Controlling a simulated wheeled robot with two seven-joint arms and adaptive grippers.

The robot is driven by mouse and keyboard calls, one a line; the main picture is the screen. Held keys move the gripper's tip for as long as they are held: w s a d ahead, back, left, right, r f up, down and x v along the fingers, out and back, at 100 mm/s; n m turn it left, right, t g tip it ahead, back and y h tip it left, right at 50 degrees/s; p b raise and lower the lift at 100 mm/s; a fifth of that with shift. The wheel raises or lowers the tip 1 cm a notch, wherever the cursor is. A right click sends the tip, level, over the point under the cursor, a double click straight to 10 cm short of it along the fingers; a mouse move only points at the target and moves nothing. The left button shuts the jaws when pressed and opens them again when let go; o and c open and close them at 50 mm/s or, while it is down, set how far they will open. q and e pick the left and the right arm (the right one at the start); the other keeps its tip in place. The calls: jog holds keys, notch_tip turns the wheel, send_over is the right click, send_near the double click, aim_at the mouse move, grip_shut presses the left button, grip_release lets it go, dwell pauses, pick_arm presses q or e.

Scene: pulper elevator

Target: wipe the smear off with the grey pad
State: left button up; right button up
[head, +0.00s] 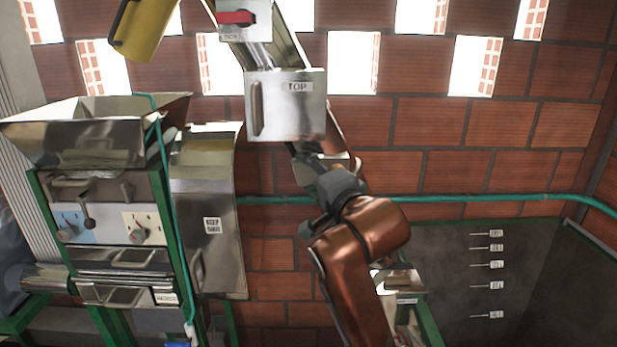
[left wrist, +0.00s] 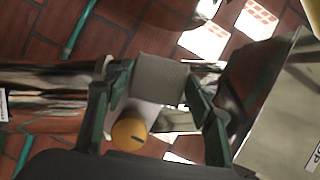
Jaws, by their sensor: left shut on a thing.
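My left gripper (head: 322,172) is raised in the middle of the head view, just below the metal box marked TOP (head: 290,118). In the left wrist view its two dark green fingers (left wrist: 155,85) are shut on the grey pad (left wrist: 160,72), a pale block with one flat face showing. A round orange part (left wrist: 129,132) and a pale surface show between the fingers, nearer the palm. I cannot make out a smear in either view, nor whether the pad touches anything. My right gripper is not in view.
A slanted metal elevator duct (head: 284,55) with a red handle (head: 236,17) rises above the box. A yellow bucket-like part (head: 145,28) hangs at upper left. A steel hopper machine (head: 98,135) on a green frame stands at left. A green pipe (head: 480,198) runs along the brick wall.

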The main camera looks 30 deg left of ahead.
pick_arm(q)
jog(key=shift+f+b, duration=0.6)
jog(key=shift+f, duration=0.1)
jog(key=shift+s+d, duration=0.35)
jog(key=shift+s, duration=0.15)
jog(key=shift+s+d+b, duration=0.4)
jog(key=shift+s+d, duration=0.1)
jog(key=shift+s, duration=0.35)
jog(key=shift+s+d+b, duration=0.35)
jog(key=shift+s+d, duration=0.15)
jog(key=shift+s, duration=0.3)
jog(key=shift+a, duration=0.1)
